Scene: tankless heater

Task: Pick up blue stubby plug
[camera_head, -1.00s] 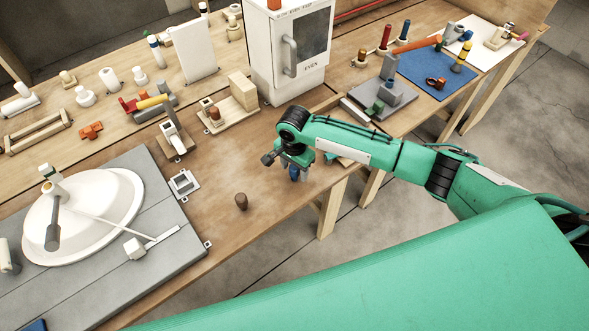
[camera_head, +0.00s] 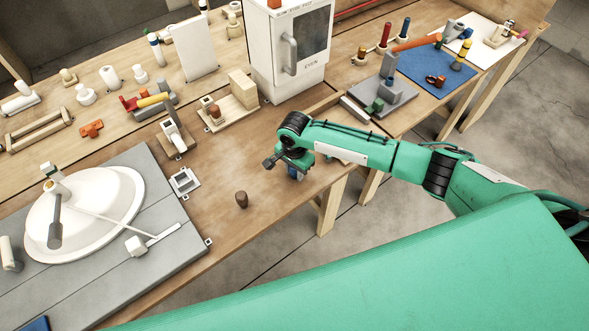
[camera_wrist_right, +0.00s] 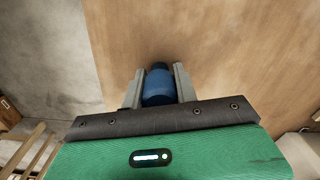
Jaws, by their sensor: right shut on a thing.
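The blue stubby plug (camera_wrist_right: 159,86) sits between the two grey fingers of my right gripper in the right wrist view. My right gripper (camera_wrist_right: 158,84) is shut on it. In the head view my right gripper (camera_head: 294,176) points down near the front edge of the wooden bench, and a bit of the blue plug (camera_head: 294,173) shows under it, partly hidden by the gripper. I cannot tell whether the plug touches the bench top. My left gripper is not in view.
A brown stubby plug (camera_head: 241,199) stands left of my right gripper. A small white square socket (camera_head: 184,181) and a grey board (camera_head: 150,190) with a white basin (camera_head: 120,190) lie further left. A white cabinet (camera_head: 265,60) stands behind.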

